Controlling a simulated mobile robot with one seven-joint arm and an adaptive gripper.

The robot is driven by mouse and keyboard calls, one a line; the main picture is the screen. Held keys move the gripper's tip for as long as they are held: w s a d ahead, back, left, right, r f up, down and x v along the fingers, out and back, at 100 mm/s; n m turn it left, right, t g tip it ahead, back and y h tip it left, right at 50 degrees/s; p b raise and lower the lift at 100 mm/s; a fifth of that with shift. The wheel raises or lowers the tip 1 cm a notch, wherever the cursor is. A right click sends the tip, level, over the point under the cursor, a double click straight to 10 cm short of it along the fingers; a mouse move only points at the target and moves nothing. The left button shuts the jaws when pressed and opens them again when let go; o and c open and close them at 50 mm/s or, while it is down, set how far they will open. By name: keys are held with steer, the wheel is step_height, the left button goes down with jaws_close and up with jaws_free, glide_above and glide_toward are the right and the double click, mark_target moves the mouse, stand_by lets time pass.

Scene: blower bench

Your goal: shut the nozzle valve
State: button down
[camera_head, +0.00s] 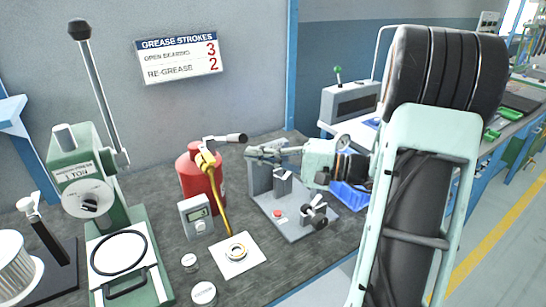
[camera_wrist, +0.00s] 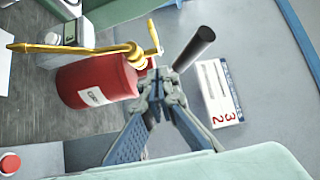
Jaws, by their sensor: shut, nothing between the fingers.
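A red grease can (camera_head: 201,176) stands on the bench, with a brass nozzle pipe (camera_head: 220,207) curving down its front. Its pump lever has a black grip (camera_head: 232,138) pointing right. In the wrist view the can (camera_wrist: 98,82) lies sideways in the picture. A short brass crosspiece (camera_wrist: 154,36), which looks like the nozzle valve's handle, stands across the pipe (camera_wrist: 75,49) near the can's top. My gripper (camera_head: 250,152) is shut and empty, just right of the can's top. In the wrist view my fingertips (camera_wrist: 164,79) overlap the lever's base; I cannot tell whether they touch.
A green press (camera_head: 93,185) with a tall lever stands left. A digital gauge (camera_head: 196,216) and a white card with a ring (camera_head: 238,268) lie in front of the can. A grey fixture with a red button (camera_head: 278,213) stands below my gripper. A sign (camera_head: 179,55) hangs behind.

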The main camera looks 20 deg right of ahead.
mark_target(211, 155)
steer(key=a, duration=0.2)
steer(key=w+a, duration=0.1)
steer(key=a, duration=0.2)
steer(key=shift+w+a, duration=0.1)
steer(key=shift+a, duration=0.55)
